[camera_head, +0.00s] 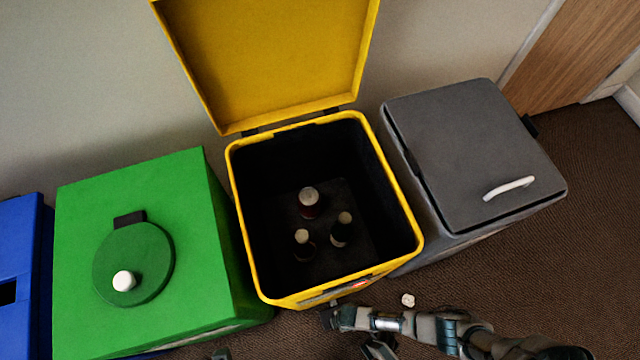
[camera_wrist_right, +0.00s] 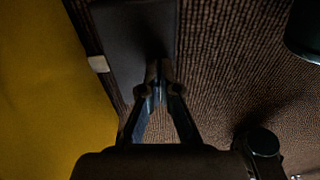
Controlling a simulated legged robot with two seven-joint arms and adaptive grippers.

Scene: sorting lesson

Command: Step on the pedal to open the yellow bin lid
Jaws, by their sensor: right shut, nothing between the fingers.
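The yellow bin (camera_head: 412,235) stands in the middle of the head view. Its yellow lid (camera_head: 270,60) is raised and leans back toward the wall. Several bottle-like items, including one with a pale top (camera_head: 308,196), stand inside on the dark floor. My right gripper (camera_head: 330,318) is low at the bin's front; in the right wrist view (camera_wrist_right: 158,82) its fingers are shut with nothing between them. The fingertips overlap a dark flat plate (camera_wrist_right: 133,40), seemingly the pedal, beside the yellow wall (camera_wrist_right: 40,90). Whether they press on it is hard to tell.
A green bin (camera_head: 190,185) with a round flap (camera_head: 150,250) stands at the left, and a blue bin (camera_head: 15,230) beyond it. A grey bin (camera_head: 460,140) with a closed lid stands at the right.

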